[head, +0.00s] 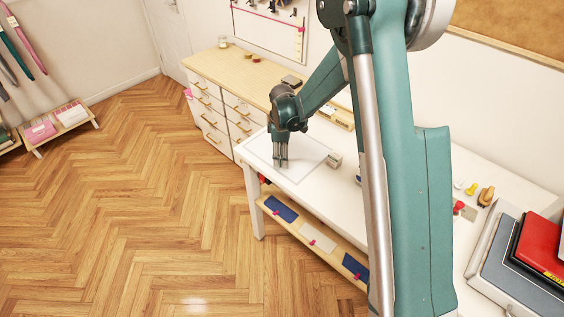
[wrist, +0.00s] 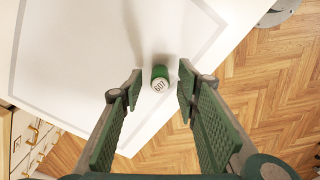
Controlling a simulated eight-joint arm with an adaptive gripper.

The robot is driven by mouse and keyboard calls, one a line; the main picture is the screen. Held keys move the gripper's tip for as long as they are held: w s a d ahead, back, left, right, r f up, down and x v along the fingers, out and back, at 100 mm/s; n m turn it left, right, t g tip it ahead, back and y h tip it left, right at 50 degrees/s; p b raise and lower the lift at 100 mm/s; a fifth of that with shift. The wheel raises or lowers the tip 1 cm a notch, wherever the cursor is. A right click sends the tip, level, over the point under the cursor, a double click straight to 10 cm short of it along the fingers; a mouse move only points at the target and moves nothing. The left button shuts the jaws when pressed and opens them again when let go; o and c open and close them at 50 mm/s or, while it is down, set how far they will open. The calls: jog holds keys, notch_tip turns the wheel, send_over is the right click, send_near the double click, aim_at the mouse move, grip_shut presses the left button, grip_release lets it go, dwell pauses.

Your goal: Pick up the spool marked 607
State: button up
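The spool marked 607 (wrist: 160,84) is green with a pale end that carries the number. In the wrist view it stands on the white table (wrist: 90,50), near the table's edge. My gripper (wrist: 161,79) is open, with one finger on each side of the spool and a gap showing at both sides. In the head view my gripper (head: 281,163) points down over the white table (head: 262,150). I cannot make out the spool there.
A small box (head: 334,160) stands on the table to the right of my gripper. A shelf (head: 320,235) with folded cloths is below the tabletop. A wooden-topped drawer cabinet (head: 215,100) adjoins at the back left. The tabletop close around the spool is clear.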

jog(key=shift+f, duration=0.75)
jog(key=c, duration=0.8)
